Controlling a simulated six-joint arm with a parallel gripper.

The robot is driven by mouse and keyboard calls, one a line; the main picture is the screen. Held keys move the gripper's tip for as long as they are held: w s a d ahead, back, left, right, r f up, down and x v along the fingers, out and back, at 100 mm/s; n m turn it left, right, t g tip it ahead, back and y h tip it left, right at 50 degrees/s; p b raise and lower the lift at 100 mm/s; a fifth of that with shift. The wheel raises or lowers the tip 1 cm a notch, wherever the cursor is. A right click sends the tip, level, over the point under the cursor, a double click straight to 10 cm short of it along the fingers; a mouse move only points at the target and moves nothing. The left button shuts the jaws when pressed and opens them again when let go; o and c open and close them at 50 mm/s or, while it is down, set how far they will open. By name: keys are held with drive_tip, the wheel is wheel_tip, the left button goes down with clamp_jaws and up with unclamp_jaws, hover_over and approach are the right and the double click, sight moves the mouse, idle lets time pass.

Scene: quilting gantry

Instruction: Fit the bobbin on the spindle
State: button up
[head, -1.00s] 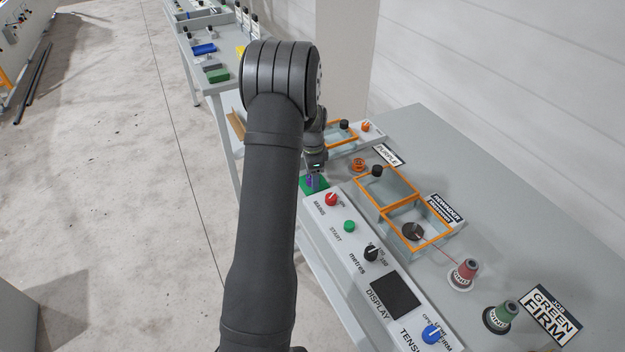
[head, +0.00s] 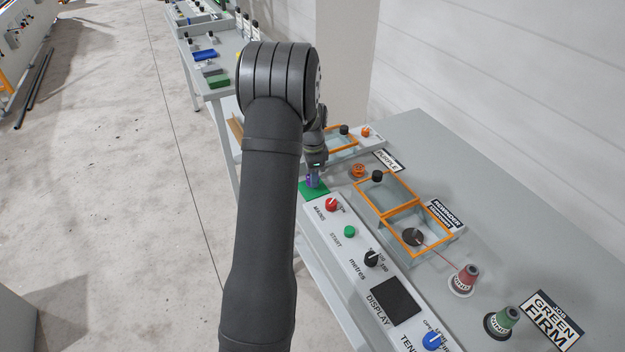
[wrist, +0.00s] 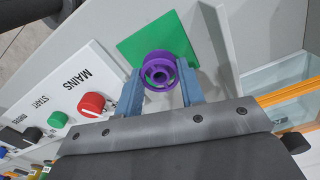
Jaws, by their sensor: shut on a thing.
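A purple bobbin (wrist: 159,71) sits between the two blue fingers of my gripper (wrist: 160,80) in the wrist view, with its round hub facing the camera. My gripper (head: 312,178) is shut on it, and the bobbin also shows small in the head view (head: 310,182). It is over or at the far side of a green mat (head: 314,192), which also shows behind it in the wrist view (wrist: 140,46). I cannot tell the gap to the mat. I cannot clearly make out the spindle; an orange round part (head: 358,171) stands beside the PURPLE sign (head: 388,161).
The control panel with the red MAINS knob (head: 331,205) and green START button (head: 349,231) lies close to my gripper. Orange-framed clear boxes (head: 418,210) stand to the right. Red (head: 464,279) and green (head: 503,321) thread cones stand nearer. The grey table behind is mostly free.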

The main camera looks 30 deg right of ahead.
wheel_tip(320, 180, up, 2)
drive_tip(key=shift+r, duration=0.1)
drive_tip(key=s+d+r, duration=0.2)
drive_tip(key=s+d, duration=0.2)
drive_tip(key=s, duration=0.3)
drive_tip(key=s+d+r, duration=0.2)
drive_tip(key=s+d, duration=0.1)
drive_tip(key=s, duration=0.3)
drive_tip(key=s+d+r, duration=0.2)
drive_tip(key=s+d, duration=0.2)
drive_tip(key=s, duration=0.3)
drive_tip(key=shift+s+d+r, duration=0.35)
drive_tip(key=shift+r, duration=0.05)
drive_tip(key=s+d, duration=0.3)
drive_tip(key=s, duration=0.6)
drive_tip(key=shift+s+d, duration=0.2)
drive_tip(key=shift+d, duration=0.2)
drive_tip(key=shift+f, duration=2.9)
drive_tip(key=shift+f, duration=2)
